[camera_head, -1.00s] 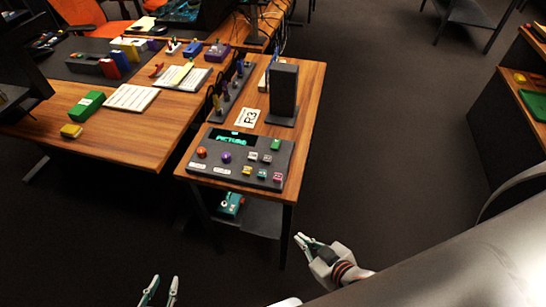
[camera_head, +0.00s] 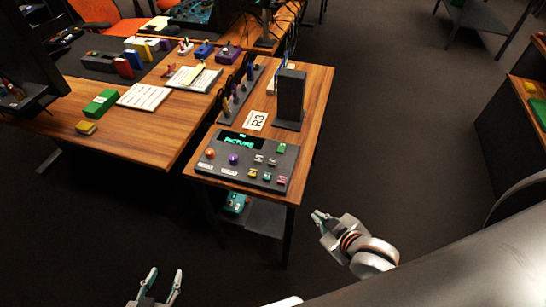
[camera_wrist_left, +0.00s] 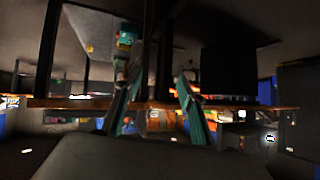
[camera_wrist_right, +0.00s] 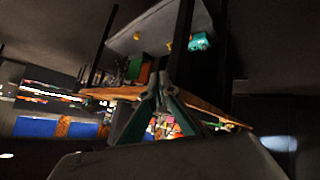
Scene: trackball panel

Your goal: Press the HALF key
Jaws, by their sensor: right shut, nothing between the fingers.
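The dark trackball panel (camera_head: 205,160) lies on the near end of the wooden side table. The key labels are too small to read, so I cannot tell which is HALF. My right gripper (camera_head: 318,216) is shut and empty, in front of and to the right of the table, apart from the panel. My left gripper (camera_head: 164,278) is open and empty, low over the floor, well in front of the table.
The wooden side table (camera_head: 317,90) also carries an R3 card (camera_head: 255,121), a dark upright block (camera_head: 291,95) and a tool rack (camera_head: 237,92). A teal box (camera_head: 235,203) sits on the shelf below. The floor right of the table is clear.

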